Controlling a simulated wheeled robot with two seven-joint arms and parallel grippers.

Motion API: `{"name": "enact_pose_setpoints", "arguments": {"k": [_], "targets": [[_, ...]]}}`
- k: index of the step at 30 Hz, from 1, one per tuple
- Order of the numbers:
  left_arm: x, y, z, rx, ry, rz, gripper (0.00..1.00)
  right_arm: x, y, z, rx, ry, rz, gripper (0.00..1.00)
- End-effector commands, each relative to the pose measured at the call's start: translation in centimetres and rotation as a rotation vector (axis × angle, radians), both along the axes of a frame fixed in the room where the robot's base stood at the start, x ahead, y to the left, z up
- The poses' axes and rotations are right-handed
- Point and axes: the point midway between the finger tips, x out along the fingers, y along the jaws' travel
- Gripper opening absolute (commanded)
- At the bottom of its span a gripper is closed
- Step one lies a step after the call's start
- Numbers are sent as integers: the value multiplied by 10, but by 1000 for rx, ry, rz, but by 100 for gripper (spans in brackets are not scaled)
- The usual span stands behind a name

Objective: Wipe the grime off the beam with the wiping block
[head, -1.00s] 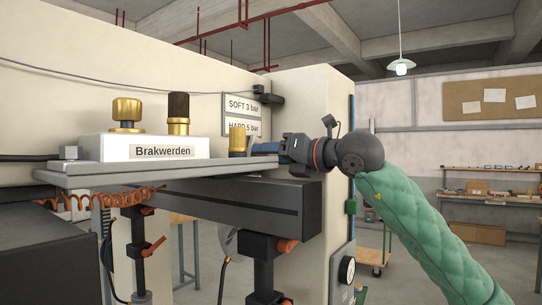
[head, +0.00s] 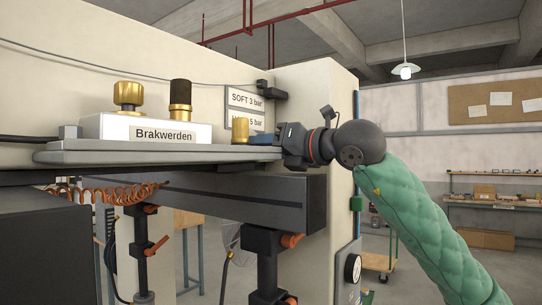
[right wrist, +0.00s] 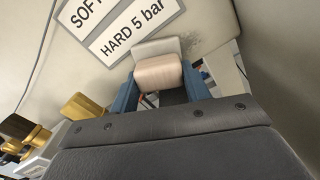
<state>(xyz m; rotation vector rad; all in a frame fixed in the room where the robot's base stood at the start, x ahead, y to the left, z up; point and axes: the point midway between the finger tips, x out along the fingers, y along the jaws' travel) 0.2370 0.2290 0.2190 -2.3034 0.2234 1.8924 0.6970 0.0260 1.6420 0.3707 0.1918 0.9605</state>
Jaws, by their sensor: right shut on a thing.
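My right gripper (right wrist: 165,92) is shut on the wiping block (right wrist: 158,74), a pale wooden block with a light grey pad, held between blue fingers. The pad end faces the beige beam surface (right wrist: 215,12); I cannot tell whether it touches. A faint dark smudge of grime (right wrist: 204,38) shows on that surface, just right of the pad. In the head view my right gripper (head: 262,139) reaches in from the right, level with the shelf's end, and the block is hidden there. My left gripper is not in view.
The sign HARD 5 bar (right wrist: 134,29) is close left of the block. A brass knob (head: 240,134) stands near my fingers. A grey shelf (head: 150,153) bears the Brakwerden box (head: 100,127). A dark bar (head: 240,207) runs below. Room to the right looks open.

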Motion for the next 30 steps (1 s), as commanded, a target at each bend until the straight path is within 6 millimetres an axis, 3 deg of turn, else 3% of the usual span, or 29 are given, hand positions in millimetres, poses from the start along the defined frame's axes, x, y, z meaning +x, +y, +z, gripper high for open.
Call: {"name": "enact_pose_setpoints", "arguments": {"k": [2, 11, 30], "targets": [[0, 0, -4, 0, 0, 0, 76, -10, 9, -8, -11, -3, 15, 20], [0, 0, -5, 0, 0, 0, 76, -11, 11, -11, -15, -1, 19, 20], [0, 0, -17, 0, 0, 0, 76, 28, -16, -12, -13, 2, 13, 20]]}}
